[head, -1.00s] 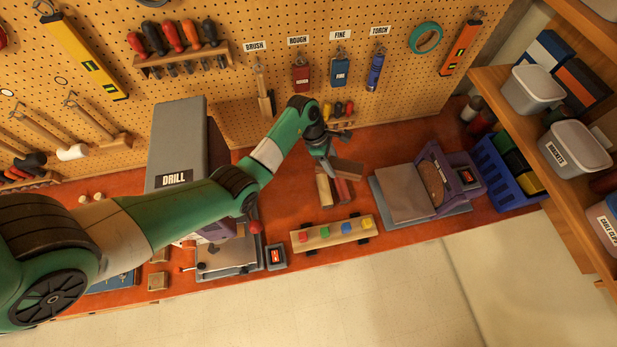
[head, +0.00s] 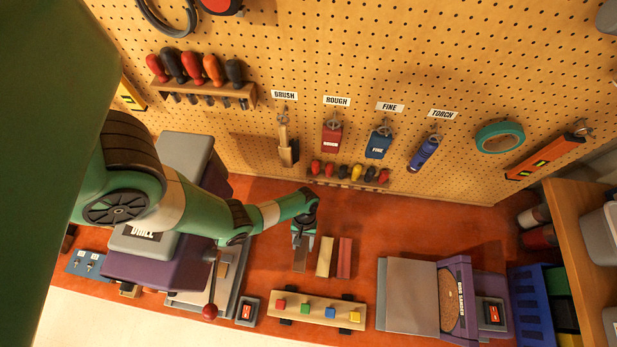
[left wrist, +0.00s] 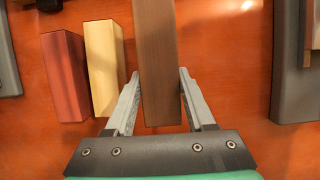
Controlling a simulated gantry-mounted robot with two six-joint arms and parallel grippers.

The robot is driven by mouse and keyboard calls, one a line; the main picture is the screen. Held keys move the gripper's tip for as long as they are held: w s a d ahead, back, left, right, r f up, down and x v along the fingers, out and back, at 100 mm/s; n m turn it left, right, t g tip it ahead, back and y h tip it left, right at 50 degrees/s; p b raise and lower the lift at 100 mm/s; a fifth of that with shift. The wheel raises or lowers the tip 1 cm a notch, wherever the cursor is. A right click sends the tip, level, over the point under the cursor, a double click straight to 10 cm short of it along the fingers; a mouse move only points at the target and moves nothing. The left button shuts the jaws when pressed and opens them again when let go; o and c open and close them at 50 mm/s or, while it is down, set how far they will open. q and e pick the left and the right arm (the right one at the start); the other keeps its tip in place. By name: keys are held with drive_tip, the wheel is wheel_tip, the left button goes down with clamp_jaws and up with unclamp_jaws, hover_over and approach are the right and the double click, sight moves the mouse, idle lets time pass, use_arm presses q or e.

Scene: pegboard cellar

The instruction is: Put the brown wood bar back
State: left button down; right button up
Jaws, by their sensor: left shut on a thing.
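The brown wood bar (left wrist: 158,60) runs between the two fingers of my left gripper (left wrist: 160,90) in the left wrist view, and the gripper is shut on it. In the head view the brown bar (head: 300,260) shows below my left gripper (head: 303,232), partly hidden by it. It is left of a pale wood bar (head: 325,257) and a red bar (head: 344,258), roughly parallel to them and apart from the pale one. I cannot tell whether the brown bar touches the orange bench. My right gripper is not in view.
A peg block (head: 318,310) with coloured pegs lies at the bench front. The drill (head: 150,260) stands left, a sander (head: 455,300) right. The pegboard (head: 360,60) with hanging tools rises behind. Bare orange bench (head: 430,225) lies right of the bars.

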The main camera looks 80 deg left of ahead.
sight(303, 247)
use_arm(q)
drive_tip(key=shift+f+b, duration=0.5)
drive_tip(key=shift+f, duration=1.5)
drive_tip(key=shift+w+f, duration=0.1)
drive_tip(key=shift+f, duration=0.1)
drive_tip(key=shift+c, duration=1.3)
unclamp_jaws()
drive_tip(key=shift+r, duration=0.1)
